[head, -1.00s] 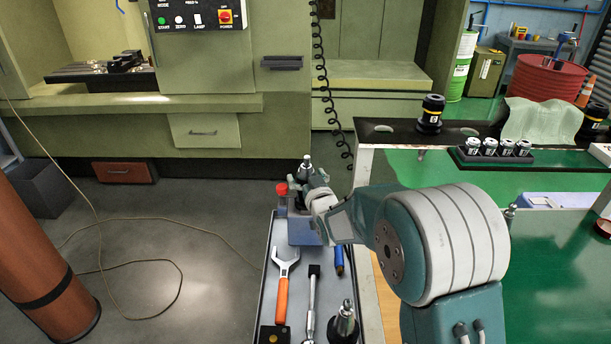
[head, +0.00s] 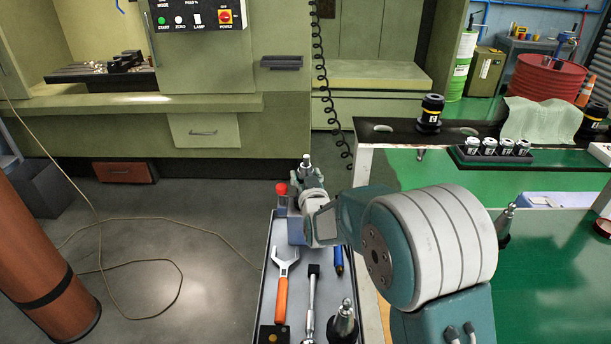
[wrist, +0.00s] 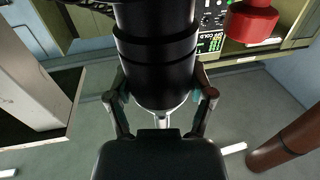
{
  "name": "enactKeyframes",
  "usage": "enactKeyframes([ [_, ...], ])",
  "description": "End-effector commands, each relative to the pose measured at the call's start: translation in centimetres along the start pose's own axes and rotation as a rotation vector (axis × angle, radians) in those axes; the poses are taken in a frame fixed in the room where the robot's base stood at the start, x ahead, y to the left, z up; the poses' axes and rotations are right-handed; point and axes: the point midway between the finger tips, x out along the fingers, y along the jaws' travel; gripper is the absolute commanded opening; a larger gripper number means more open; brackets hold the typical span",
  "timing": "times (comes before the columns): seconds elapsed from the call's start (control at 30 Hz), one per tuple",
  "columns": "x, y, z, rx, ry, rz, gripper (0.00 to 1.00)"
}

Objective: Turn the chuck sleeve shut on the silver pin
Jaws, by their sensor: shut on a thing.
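The chuck sleeve (wrist: 155,55) is a thick black cylinder with stepped rings, filling the upper middle of the wrist view. A silver tapered tip (wrist: 163,119) shows at its lower end, partly hidden by the gripper body. The two fingers of my gripper (wrist: 163,98) are shut on the sleeve, one on each side.
A red-capped part (head: 281,189) stands close left of my wrist; its red cap (wrist: 252,20) shows in the wrist view. The grey tool tray (head: 262,290) holds an orange-handled wrench (head: 283,285), a ratchet (head: 312,300) and a dark tool holder (head: 343,325). A green-topped bench (head: 545,270) stands right.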

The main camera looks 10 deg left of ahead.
Motion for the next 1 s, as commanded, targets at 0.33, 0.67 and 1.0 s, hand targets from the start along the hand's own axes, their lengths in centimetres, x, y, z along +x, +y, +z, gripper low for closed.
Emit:
enactKeyframes([
  [0.33, 0.0, 0.0, 0.0, 0.0, 0.0, 0.01, 0.21],
  [0.67, 0.0, 0.0, 0.0, 0.0, 0.0, 0.01, 1.0],
  [1.0, -1.1, 0.0, -0.1, 0.001, 0.001, 0.01, 1.0],
])
